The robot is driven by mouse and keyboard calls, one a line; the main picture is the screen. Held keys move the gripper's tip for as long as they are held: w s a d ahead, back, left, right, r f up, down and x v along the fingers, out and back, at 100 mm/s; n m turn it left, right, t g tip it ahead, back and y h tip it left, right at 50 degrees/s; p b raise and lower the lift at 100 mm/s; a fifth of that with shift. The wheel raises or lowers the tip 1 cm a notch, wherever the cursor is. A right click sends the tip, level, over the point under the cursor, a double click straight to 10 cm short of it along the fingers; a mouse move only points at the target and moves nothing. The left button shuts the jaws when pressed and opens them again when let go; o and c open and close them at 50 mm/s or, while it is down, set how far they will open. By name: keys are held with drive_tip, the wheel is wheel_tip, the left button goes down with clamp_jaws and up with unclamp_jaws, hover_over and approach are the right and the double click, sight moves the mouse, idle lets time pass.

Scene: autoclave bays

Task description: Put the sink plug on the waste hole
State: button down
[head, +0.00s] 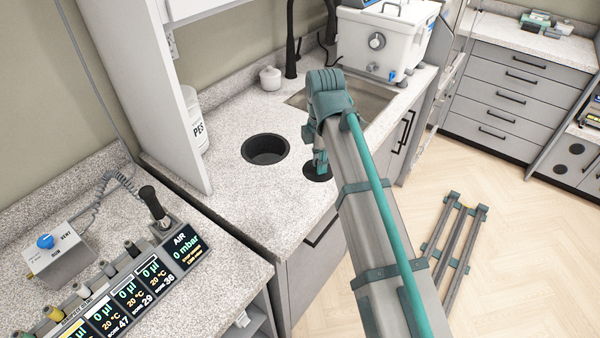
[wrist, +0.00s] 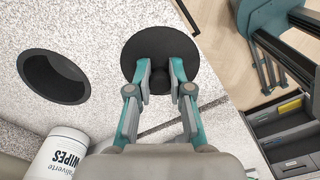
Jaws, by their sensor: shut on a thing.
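The sink plug is a black round disc (head: 318,173) with a small knob; it also shows in the wrist view (wrist: 160,45). My gripper (wrist: 160,79) is shut on its knob, and the disc appears roughly flat below the fingers. In the head view my gripper (head: 320,158) is near the worktop's front edge. The waste hole (head: 265,149) is a round black-lined opening in the speckled worktop, left of the plug. In the wrist view the hole (wrist: 54,77) is uncovered, left of the plug with a gap between. I cannot tell how high the plug is above the worktop.
A rectangular sink (head: 372,104) lies behind my arm, with a white tank (head: 378,45) beyond. A white container (head: 194,120) stands left of the hole beside a cabinet panel. A wipes tub (wrist: 62,153) shows in the wrist view. Worktop between plug and hole is clear.

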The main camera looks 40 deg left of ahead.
drive_tip(key=p, duration=0.2)
hover_over(299, 184)
wheel_tip(299, 184, down, 7)
drive_tip(key=shift+d+r, duration=0.1)
drive_tip(key=shift+r, duration=0.1)
drive_tip(key=shift+f+p, duration=0.4)
drive_tip(key=shift+f, duration=1.25)
drive_tip(key=shift+f, duration=0.15)
drive_tip(key=c, duration=1.1)
unclamp_jaws()
drive_tip(key=shift+o, duration=0.2)
wheel_tip(299, 184, up, 12)
drive_tip(key=b, duration=0.2)
drive_tip(key=shift+r+b, duration=0.2)
drive_tip(key=shift+b, duration=0.15)
